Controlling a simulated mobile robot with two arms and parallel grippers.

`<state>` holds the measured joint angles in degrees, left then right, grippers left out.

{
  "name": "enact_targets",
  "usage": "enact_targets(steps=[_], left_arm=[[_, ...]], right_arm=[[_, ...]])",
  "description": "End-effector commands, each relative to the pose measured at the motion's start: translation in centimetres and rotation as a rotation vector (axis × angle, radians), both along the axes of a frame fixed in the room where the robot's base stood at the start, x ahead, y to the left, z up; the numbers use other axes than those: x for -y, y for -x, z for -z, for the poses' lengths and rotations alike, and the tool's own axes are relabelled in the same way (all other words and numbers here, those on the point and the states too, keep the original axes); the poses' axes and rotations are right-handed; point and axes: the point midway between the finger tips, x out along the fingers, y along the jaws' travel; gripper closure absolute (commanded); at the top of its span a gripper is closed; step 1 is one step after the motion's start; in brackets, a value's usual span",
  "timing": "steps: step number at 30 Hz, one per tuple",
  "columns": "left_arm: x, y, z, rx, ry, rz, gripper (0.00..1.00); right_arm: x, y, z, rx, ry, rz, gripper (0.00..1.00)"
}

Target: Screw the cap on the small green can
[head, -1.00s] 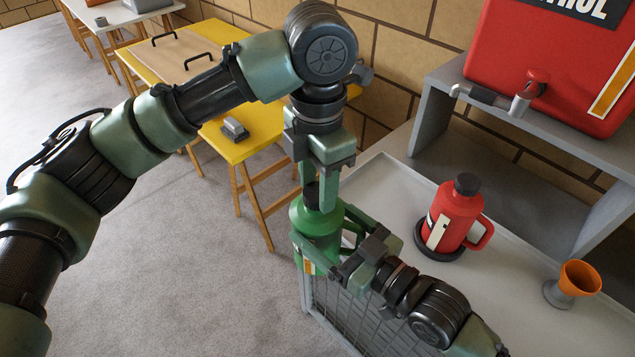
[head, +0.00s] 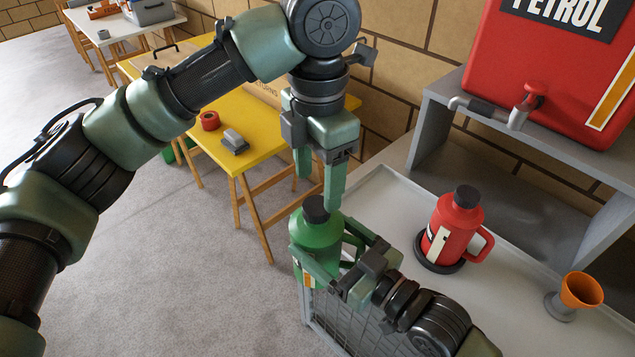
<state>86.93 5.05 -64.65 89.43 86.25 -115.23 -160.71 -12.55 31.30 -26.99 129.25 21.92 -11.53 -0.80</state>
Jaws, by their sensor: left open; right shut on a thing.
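The small green can (head: 316,232) is upright near the left end of the grey tray-topped bench. A black cap (head: 315,208) sits on its neck; I cannot tell how tightly. My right gripper (head: 325,272) is shut around the green can's body from the right. My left gripper (head: 318,185) points down just above the cap, its fingers open and apart from it. The can's lower part is partly hidden by my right gripper.
A red can with a black cap (head: 457,224) stands on the bench top (head: 398,209), beside an orange funnel (head: 578,291). A red petrol tank (head: 556,70) with a tap (head: 523,106) stands on a grey shelf. A yellow table (head: 262,139) holds a red tape roll (head: 210,120) and a grey object (head: 234,141).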

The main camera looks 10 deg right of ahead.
Motion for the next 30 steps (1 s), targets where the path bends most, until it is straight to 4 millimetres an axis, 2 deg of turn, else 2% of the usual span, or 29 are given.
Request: enact_targets(steps=[2, 3, 7, 11, 14, 30], left_arm=[[0.0, 0.0, 0.0, 0.000, 0.000, 0.000, 0.37], [0.0, 0.0, 0.0, 0.000, 0.000, 0.000, 0.41], [0.0, 0.0, 0.0, 0.000, 0.000, -0.041, 0.41], [0.0, 0.0, -0.2, 0.002, 0.000, -0.201, 0.41], [0.0, 0.0, -0.4, 0.005, -0.001, -0.409, 0.41], [0.0, 0.1, -1.6, 0.013, 0.001, -1.754, 0.41]], right_arm=[[0.0, 0.0, -0.3, 0.006, -0.004, 0.000, 1.00], [0.0, 0.0, -0.3, 0.006, -0.004, 0.000, 1.00], [0.0, 0.0, -0.3, 0.006, -0.004, 0.000, 1.00], [0.0, 0.0, -0.3, 0.006, -0.004, 0.000, 1.00], [0.0, 0.0, -0.3, 0.006, -0.004, 0.000, 1.00], [0.0, 0.0, -0.3, 0.006, -0.004, 0.000, 1.00]])
